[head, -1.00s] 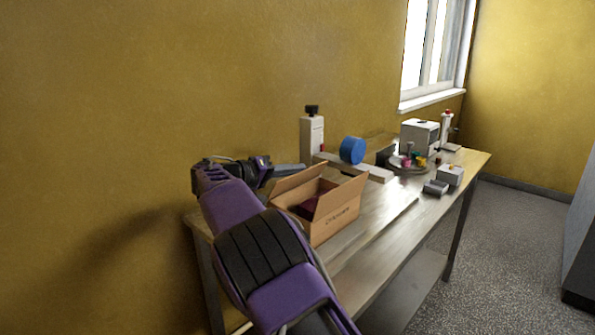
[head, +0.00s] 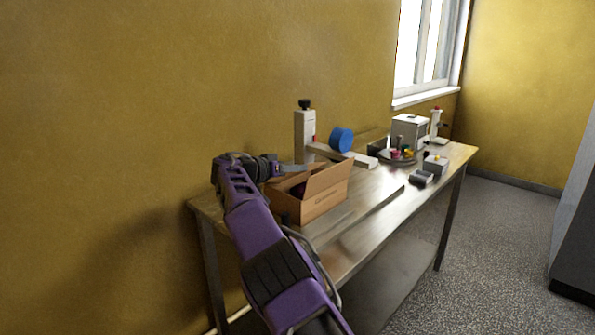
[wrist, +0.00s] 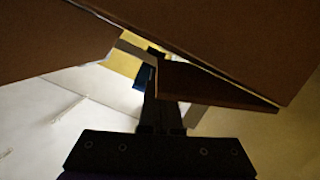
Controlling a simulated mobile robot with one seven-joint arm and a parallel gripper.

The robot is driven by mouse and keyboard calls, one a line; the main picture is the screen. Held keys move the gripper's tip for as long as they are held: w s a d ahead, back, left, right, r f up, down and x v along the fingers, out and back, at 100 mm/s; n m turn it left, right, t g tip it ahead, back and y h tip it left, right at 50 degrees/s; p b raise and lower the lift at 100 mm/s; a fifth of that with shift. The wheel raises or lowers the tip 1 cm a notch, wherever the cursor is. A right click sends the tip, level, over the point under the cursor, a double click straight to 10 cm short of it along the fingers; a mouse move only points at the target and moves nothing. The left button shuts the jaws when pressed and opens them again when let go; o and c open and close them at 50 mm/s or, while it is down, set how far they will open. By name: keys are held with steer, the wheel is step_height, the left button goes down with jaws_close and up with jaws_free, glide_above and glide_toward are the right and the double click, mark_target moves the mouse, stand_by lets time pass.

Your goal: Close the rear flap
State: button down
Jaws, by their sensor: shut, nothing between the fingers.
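An open brown cardboard box (head: 322,205) stands at the near end of the table. Its rear flap (head: 289,180) slants up along the back edge, partly hidden by my arm. Another flap (head: 331,177) stands up at the right. Dark contents show inside. My gripper (head: 304,168) is shut and empty, at the rear flap's upper edge; I cannot tell whether it touches. In the wrist view the shut fingers (wrist: 158,70) point between brown cardboard panels (wrist: 235,40), very close to them; which panel is the rear flap is unclear.
Behind the box stand a white upright device (head: 305,135) and a blue roll (head: 341,139). The yellow wall is close behind.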

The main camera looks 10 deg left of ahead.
steer(key=shift+s+d+f+b, duration=0.2)
steer(key=shift+d+f+b, duration=0.1)
steer(key=shift+f, duration=0.4)
stand_by(0.5)
